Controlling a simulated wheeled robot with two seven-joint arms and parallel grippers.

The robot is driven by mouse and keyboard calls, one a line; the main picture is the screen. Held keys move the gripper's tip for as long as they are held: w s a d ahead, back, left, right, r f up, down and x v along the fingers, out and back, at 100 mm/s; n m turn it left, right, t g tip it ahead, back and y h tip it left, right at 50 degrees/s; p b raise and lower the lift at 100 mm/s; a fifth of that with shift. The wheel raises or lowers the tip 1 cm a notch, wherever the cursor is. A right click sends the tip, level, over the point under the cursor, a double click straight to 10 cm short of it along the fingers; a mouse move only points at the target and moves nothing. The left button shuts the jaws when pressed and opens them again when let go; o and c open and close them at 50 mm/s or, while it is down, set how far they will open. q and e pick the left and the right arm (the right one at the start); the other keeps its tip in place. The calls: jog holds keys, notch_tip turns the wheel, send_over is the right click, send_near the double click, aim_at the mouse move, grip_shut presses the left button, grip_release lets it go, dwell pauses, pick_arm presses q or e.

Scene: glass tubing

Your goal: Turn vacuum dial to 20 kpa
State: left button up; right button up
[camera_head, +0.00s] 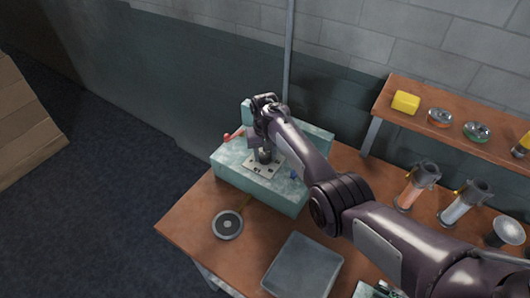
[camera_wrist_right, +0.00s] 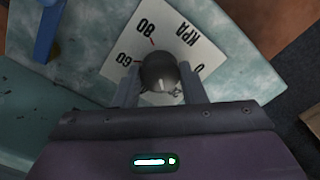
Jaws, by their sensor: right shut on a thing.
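The vacuum dial's dark round knob (camera_wrist_right: 160,72) sits on a pale square plate (camera_wrist_right: 188,45) printed with 80, 60, KPA and a 0. A short light line shows on the knob's near side, beside a partly hidden number that I cannot read fully. My right gripper (camera_wrist_right: 160,88) is shut on the knob, one finger on each side. In the head view the plate (camera_head: 257,171) lies on top of a teal box (camera_head: 232,171), with my right gripper (camera_head: 264,153) reaching down over it. My left gripper is not in view.
A red lever (camera_head: 234,135) and a blue part (camera_head: 294,175) are on the teal box. A round dark disc (camera_head: 228,224) and a grey tray (camera_head: 303,266) lie on the wooden table (camera_head: 185,222). Glass tubes (camera_head: 417,186) stand right; a shelf (camera_head: 460,133) holds a yellow block (camera_head: 405,102).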

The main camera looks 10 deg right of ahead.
aim_at(265, 155)
jog(key=shift+n, duration=0.9)
jog(key=o, duration=1)
notch_tip(265, 155, up, 3)
jog(key=shift+w+f+p, duration=0.1)
jog(key=shift+p, duration=1.15)
notch_tip(265, 155, up, 5)
jog(key=shift+f, duration=0.1)
